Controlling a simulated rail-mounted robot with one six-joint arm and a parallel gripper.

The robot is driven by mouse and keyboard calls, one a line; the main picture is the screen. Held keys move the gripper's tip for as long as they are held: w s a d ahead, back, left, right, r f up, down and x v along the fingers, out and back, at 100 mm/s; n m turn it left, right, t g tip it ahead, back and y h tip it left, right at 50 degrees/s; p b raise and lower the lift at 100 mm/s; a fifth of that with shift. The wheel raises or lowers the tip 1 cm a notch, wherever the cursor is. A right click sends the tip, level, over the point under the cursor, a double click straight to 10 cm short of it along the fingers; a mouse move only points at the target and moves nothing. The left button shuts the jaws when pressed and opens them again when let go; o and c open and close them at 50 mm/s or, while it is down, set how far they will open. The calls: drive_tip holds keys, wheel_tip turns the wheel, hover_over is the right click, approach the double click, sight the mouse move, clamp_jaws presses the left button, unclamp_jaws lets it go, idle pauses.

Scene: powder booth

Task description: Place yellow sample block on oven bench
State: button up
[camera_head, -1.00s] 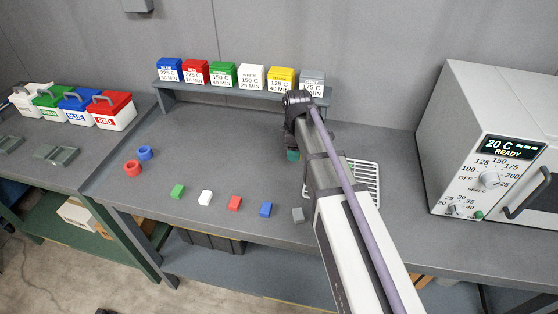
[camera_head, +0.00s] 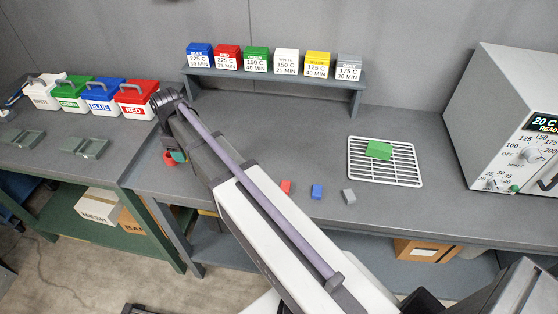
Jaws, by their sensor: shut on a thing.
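My gripper (camera_head: 178,157) is at the left part of the bench, beside a red ring (camera_head: 168,161) and mostly hidden behind my wrist. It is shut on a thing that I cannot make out. I see no yellow sample block in the open. A red block (camera_head: 286,187), a blue block (camera_head: 316,191) and a grey block (camera_head: 348,196) lie in a row near the front edge of the grey bench (camera_head: 290,135). A green block (camera_head: 378,150) lies on a white wire rack (camera_head: 412,170) left of the oven (camera_head: 500,110).
A raised shelf (camera_head: 275,77) at the back carries several labelled colored boxes, including a yellow one (camera_head: 317,64). Lidded boxes, such as the red one (camera_head: 137,98), stand on the left bench. The bench between shelf and block row is mostly clear.

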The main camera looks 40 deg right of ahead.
sight(195, 177)
drive_tip(key=shift+s+d, duration=0.2)
drive_tip(key=shift+d, duration=0.2)
drive_tip(key=shift+f, duration=0.1)
wheel_tip(195, 177, down, 10)
drive_tip(key=b, duration=1)
drive_tip(key=shift+f, duration=0.1)
drive_tip(key=shift+r, duration=0.25)
drive_tip(key=shift+f, duration=0.2)
drive_tip(key=o, duration=1)
drive_tip(key=shift+c, duration=0.2)
drive_tip(key=shift+r, duration=0.1)
